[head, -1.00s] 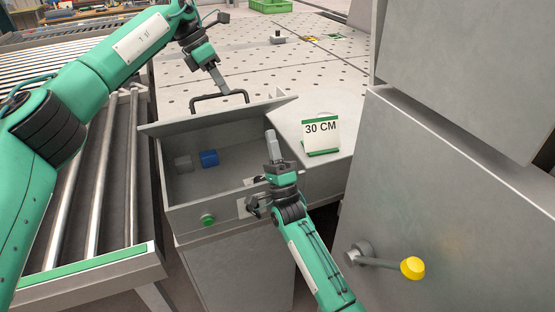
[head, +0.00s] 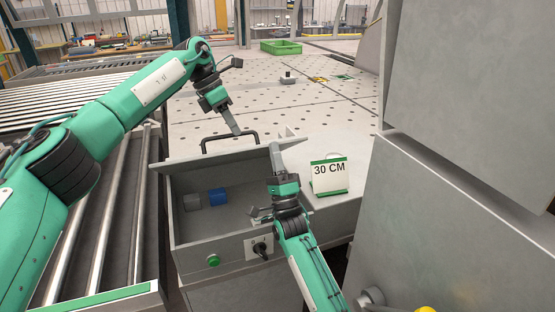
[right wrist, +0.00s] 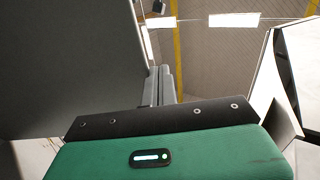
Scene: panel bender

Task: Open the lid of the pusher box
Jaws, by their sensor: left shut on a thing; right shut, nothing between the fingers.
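The pusher box (head: 225,248) is a grey open-topped box at the table's near edge. Its grey lid (head: 190,166) is raised along the far side, and the inside of the box shows. A black bar handle (head: 207,143) sits on the lid. My left gripper (head: 237,131) is shut on this handle. My right gripper (head: 275,152) is shut and empty, upright at the lid's right part; I cannot tell whether it touches. In the right wrist view its fingers (right wrist: 160,86) are together beside a large grey panel.
A blue block (head: 217,195) and a grey block (head: 192,201) are in the box. A green button (head: 213,261) and black knob (head: 260,249) are on its front. A "30 CM" sign (head: 329,176) stands right. Grey cabinets (head: 440,215) crowd the right; the perforated table (head: 320,108) is mostly clear.

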